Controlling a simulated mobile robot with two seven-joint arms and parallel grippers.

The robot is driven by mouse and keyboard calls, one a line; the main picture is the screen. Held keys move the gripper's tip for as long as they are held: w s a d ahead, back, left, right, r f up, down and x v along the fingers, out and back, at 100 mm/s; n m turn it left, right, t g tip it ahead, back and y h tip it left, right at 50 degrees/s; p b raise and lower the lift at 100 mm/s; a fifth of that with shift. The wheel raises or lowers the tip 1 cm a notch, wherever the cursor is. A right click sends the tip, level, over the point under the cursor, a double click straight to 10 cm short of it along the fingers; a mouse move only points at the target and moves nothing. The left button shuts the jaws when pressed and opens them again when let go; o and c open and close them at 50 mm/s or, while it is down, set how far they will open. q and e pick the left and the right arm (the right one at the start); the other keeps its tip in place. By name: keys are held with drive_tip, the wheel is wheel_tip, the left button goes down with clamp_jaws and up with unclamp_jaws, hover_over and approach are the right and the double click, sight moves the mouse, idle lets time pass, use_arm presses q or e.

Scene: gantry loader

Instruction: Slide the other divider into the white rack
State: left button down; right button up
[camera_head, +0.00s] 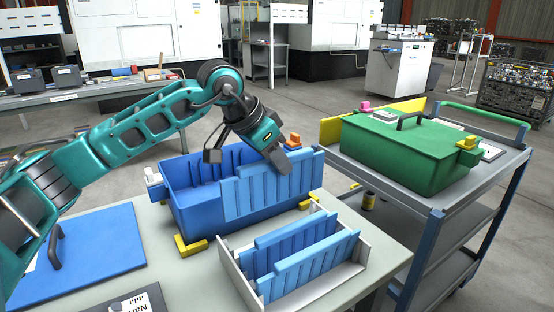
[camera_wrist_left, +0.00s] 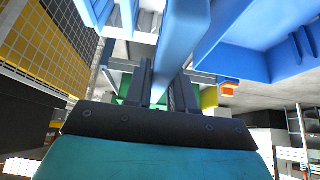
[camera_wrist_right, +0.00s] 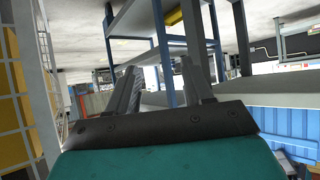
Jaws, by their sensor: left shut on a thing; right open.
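My left gripper (camera_head: 279,160) is shut on the top edge of a ribbed light-blue divider (camera_head: 245,197). The divider hangs upright across the near side of the blue crate (camera_head: 190,215) and hides part of its front wall. In the left wrist view the divider (camera_wrist_left: 182,45) runs up from between the fingers (camera_wrist_left: 162,88). The white rack (camera_head: 238,272) stands on the table in front of the crate, with two blue dividers (camera_head: 315,262) upright in it. My right gripper (camera_wrist_right: 158,85) shows only in its own wrist view, open and empty.
A blue panel with a handle (camera_head: 95,250) lies at the table's left. Yellow corner pieces (camera_head: 190,246) sit at the crate's base. A grey cart (camera_head: 465,185) with a green lidded bin (camera_head: 405,150) stands to the right.

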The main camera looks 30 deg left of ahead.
sight(271, 205)
idle(0.3)
use_arm(q)
drive_tip(key=shift+f+b, duration=0.4)
drive_tip(key=shift+f, duration=0.05)
drive_tip(key=shift+f+b, duration=0.45)
drive_tip(key=shift+f, duration=0.15)
drive_tip(key=shift+f+b, duration=1.05)
drive_tip(key=shift+f, duration=0.25)
drive_tip(key=shift+f+b, duration=3.1)
drive_tip(key=shift+f, duration=0.8)
use_arm(e)
wheel_tip(271, 205, down, 8)
drive_tip(key=a, duration=0.1)
drive_tip(key=shift+w+a, duration=0.2)
drive_tip(key=shift+w, duration=0.15)
drive_tip(key=shift+r, duration=0.15)
use_arm(q)
unclamp_jaws()
